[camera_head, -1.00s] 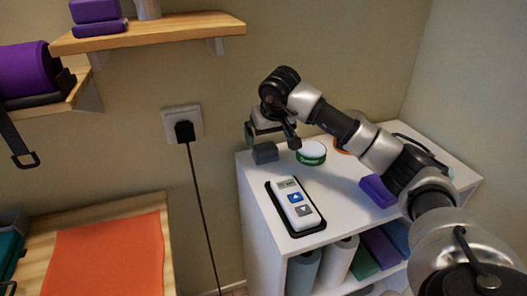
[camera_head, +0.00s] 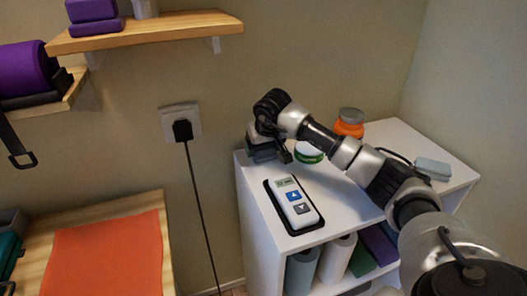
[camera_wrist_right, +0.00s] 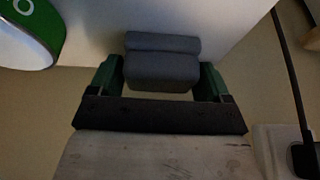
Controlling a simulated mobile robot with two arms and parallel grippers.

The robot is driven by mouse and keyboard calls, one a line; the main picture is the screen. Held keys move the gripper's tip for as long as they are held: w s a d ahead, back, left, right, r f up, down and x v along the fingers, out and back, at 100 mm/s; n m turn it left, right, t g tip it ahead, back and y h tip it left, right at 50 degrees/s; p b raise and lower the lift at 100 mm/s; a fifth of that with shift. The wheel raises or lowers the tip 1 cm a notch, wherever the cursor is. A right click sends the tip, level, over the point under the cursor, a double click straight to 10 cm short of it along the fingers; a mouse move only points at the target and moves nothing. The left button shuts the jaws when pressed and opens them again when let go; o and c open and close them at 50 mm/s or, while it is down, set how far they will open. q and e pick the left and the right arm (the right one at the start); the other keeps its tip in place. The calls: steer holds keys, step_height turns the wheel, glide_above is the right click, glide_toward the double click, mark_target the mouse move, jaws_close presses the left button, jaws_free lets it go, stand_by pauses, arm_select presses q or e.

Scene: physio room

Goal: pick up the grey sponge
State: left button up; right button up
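The grey sponge, a dark grey block, sits at the left back corner of the white shelf top (camera_head: 340,205). In the right wrist view the sponge (camera_wrist_right: 162,68) lies between the two green fingers of my right gripper (camera_wrist_right: 160,80). The fingers are spread about as wide as the sponge, one on each side. I cannot tell whether they touch it. In the head view my right gripper (camera_head: 265,150) is down at that corner and covers most of the sponge. My left gripper is not in view.
Close by on the shelf top are a green-and-white round tin (camera_head: 309,152) and a remote on a black tray (camera_head: 294,203). An orange jar (camera_head: 349,123) and a pale grey-blue block (camera_head: 433,168) stand farther right. A wall socket (camera_head: 182,124) is left of the shelf.

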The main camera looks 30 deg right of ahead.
steer(key=c, duration=0.5)
steer(key=shift+o, duration=0.2)
steer(key=shift+r, duration=0.5)
steer(key=r, duration=0.2)
steer(key=d+r, duration=0.1)
steer(key=shift+s+r, duration=0.35)
steer(key=shift+s, duration=0.05)
steer(key=s+d+r+b, duration=0.1)
steer(key=s+d+r, duration=0.5)
steer(key=s, duration=0.2)
steer(key=shift+s+r, duration=0.2)
steer(key=shift+s, duration=0.1)
steer(key=o, duration=0.3)
steer(key=shift+c, duration=1)
